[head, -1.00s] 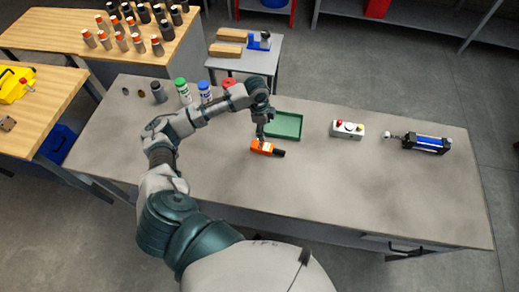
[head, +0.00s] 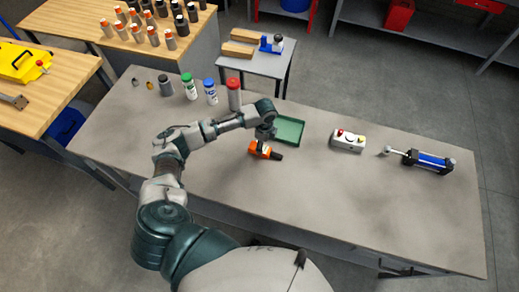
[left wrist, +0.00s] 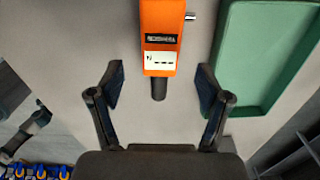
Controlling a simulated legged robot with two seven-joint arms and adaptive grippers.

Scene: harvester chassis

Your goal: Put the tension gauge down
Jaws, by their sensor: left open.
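The tension gauge (head: 262,151) is an orange device with a black end, lying on the grey workbench (head: 330,205) just in front of the green tray. In the left wrist view the orange gauge (left wrist: 162,38) shows its label and small display, with its dark stub pointing toward my gripper. My left gripper (left wrist: 157,88) is open, its two fingers spread on either side of the stub's line and apart from the gauge. In the head view my left gripper (head: 264,138) is just above the gauge and partly covers it. My right gripper is not in view.
The green tray (head: 301,131) lies beside the gauge; its wall also shows in the left wrist view (left wrist: 222,50). A white button box (head: 348,141) and a blue cylinder (head: 432,162) are to the right. Several bottles stand at the back left. The bench front is clear.

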